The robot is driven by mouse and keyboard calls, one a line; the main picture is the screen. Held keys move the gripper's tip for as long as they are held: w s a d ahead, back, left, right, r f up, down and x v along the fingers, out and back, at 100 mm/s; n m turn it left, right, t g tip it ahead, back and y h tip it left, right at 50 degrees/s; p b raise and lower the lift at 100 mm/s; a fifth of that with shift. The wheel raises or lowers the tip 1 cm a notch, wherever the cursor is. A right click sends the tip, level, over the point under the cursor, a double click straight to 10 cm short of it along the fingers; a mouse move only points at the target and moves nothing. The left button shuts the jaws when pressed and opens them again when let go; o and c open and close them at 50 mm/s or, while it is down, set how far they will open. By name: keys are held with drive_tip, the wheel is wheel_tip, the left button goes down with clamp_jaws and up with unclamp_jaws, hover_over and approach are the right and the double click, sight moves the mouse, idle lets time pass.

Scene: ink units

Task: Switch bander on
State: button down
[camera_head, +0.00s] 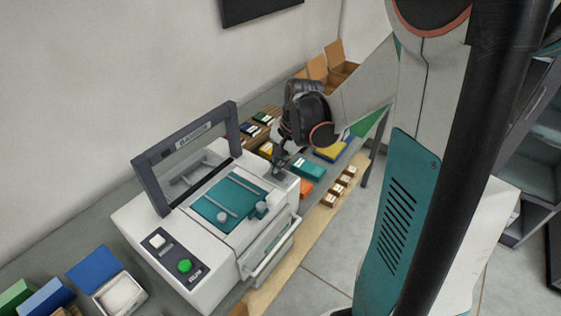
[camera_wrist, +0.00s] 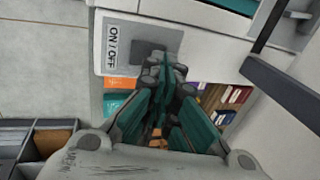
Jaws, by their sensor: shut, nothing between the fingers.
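The bander (camera_head: 215,230) is a white machine with a dark grey arch (camera_head: 188,140) labelled BANDER and a teal plate on top. My gripper (camera_head: 281,168) is at the bander's far right end in the head view. In the wrist view, a grey panel (camera_wrist: 113,62) marked ON / OFF is on the white side of the machine, with a dark grey switch (camera_wrist: 146,46) on it. My gripper (camera_wrist: 165,64) is shut and empty, its fingertips pointing at the panel close to the switch. The fingers hide part of the switch; I cannot tell if they touch it.
The bander's top panel has a green button (camera_head: 184,266) and a white button (camera_head: 157,241). Blue and green boxes (camera_head: 94,263) stand at the left. Coloured packs and a teal box (camera_head: 309,168) lie beyond the bander. The floor at right is clear near the table.

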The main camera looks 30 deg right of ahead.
sight(284, 175)
drive_tip(key=shift+w+f+g, duration=0.25)
drive_tip(key=shift+f+g, duration=0.15)
drive_tip(key=shift+g, duration=0.2)
drive_tip(key=shift+s, duration=0.15)
drive_tip(key=shift+s+d+r, duration=0.2)
drive_tip(key=shift+s, duration=0.45)
wheel_tip(284, 175, up, 14)
drive_tip(key=p, duration=0.5)
drive_tip(key=shift+s+d, duration=0.15)
drive_tip(key=shift+s, duration=0.15)
